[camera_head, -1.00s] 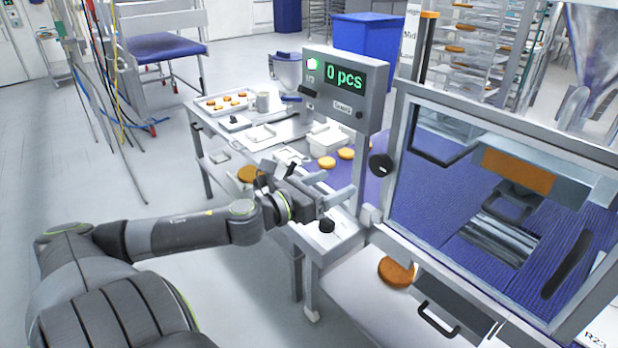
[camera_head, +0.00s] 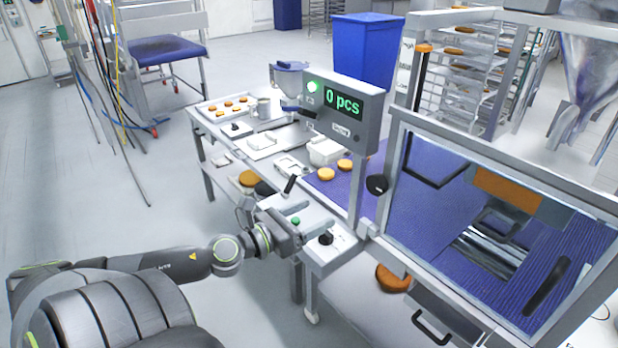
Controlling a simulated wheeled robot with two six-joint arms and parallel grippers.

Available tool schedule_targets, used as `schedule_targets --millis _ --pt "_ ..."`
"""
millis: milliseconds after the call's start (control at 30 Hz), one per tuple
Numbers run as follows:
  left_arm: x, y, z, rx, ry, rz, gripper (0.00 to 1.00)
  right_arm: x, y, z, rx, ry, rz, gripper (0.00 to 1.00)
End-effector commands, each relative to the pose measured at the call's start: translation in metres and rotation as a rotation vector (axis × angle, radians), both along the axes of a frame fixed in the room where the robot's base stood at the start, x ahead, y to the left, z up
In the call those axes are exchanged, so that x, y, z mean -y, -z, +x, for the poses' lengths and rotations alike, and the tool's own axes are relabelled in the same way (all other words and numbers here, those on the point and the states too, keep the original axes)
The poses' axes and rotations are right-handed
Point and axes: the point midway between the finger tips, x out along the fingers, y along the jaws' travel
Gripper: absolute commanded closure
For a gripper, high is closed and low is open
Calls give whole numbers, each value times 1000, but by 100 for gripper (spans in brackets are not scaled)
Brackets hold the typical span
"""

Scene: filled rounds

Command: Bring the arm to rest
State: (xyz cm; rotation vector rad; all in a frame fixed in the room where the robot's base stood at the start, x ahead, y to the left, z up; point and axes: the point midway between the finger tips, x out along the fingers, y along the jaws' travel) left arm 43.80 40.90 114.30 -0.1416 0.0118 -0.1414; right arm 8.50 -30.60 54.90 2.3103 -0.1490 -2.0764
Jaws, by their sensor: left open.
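My left arm comes in from the lower left, and its gripper (camera_head: 299,222) is open and empty. It is at the near left edge of the small control panel (camera_head: 318,251), by a green button (camera_head: 296,220) and a black knob (camera_head: 326,238). I cannot tell whether it touches the panel. My right gripper is not in view.
The framed machine guard (camera_head: 500,155) fills the right. Open floor (camera_head: 120,225) lies to the left.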

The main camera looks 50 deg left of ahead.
Motion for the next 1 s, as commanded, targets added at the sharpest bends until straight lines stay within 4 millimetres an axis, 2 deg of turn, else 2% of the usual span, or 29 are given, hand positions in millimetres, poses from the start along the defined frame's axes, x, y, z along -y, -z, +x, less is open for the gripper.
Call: schedule_targets --millis 633,733,767,867,967,1000 --pt "0 1 -1 -1 0 -1 27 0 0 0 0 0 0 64" --pt "-8 10 1 -16 -25 -33 27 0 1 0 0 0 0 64" --pt "-13 17 1 -28 -42 -58 27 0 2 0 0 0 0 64" --pt "-43 56 3 -87 -139 -193 27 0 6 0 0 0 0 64" --pt "-81 117 -3 -165 -288 -411 27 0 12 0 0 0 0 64" --pt "-95 145 -8 -196 -352 -509 27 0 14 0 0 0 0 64"
